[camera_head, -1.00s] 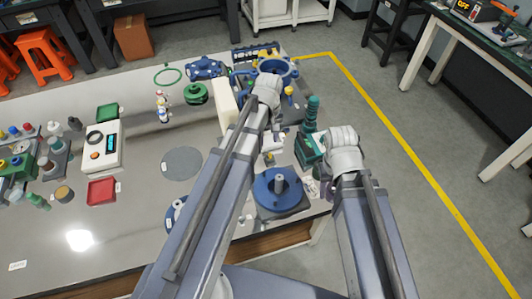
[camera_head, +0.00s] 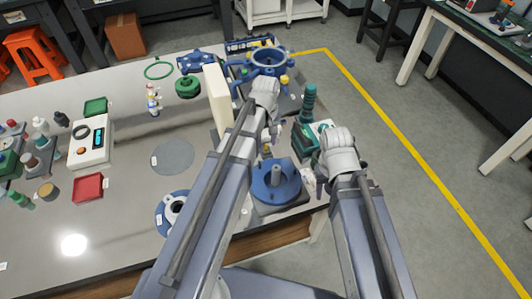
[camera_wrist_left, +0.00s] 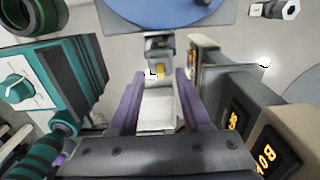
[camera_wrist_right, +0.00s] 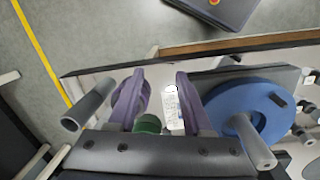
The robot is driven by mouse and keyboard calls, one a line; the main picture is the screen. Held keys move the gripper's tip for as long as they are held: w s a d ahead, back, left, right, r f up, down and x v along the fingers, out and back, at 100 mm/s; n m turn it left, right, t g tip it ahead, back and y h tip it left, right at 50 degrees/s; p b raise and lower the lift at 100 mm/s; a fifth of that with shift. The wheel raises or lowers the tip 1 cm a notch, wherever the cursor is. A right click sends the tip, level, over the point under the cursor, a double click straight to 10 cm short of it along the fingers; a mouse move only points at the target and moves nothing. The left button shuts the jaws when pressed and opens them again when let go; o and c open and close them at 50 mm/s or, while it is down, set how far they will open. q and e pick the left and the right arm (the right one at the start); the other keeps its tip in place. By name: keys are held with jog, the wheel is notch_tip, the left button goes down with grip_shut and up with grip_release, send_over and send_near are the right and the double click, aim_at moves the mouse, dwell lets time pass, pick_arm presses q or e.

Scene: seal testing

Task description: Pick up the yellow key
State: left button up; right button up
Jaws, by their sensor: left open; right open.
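A small yellow piece (camera_wrist_left: 160,71), which looks like the yellow key, sits at a small grey-and-white block in the left wrist view. It lies in line with the gap between my left fingers; I cannot tell how far beyond the tips. My left gripper (camera_wrist_left: 158,78) is open and points down over the table's right part, with dark-fronted blocks close on its right. The key is not clear in the head view, where my left arm covers that area. My right gripper (camera_wrist_right: 158,78) is open and empty near the table edge, above a white label (camera_wrist_right: 172,105) and a green round part (camera_wrist_right: 148,124).
A blue flanged disc (camera_head: 268,190) stands near the front edge. A green device (camera_head: 303,140) stands between my grippers. A cream upright block (camera_head: 217,97) and a blue ring fixture (camera_head: 268,58) stand behind. The table around the grey disc (camera_head: 172,156) is mostly clear.

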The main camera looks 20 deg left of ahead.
pick_arm(q)
jog(key=shift+f+b, duration=0.35)
jog(key=shift+f, duration=0.5)
jog(key=shift+r, duration=0.1)
jog(key=shift+c, duration=0.4)
grip_shut()
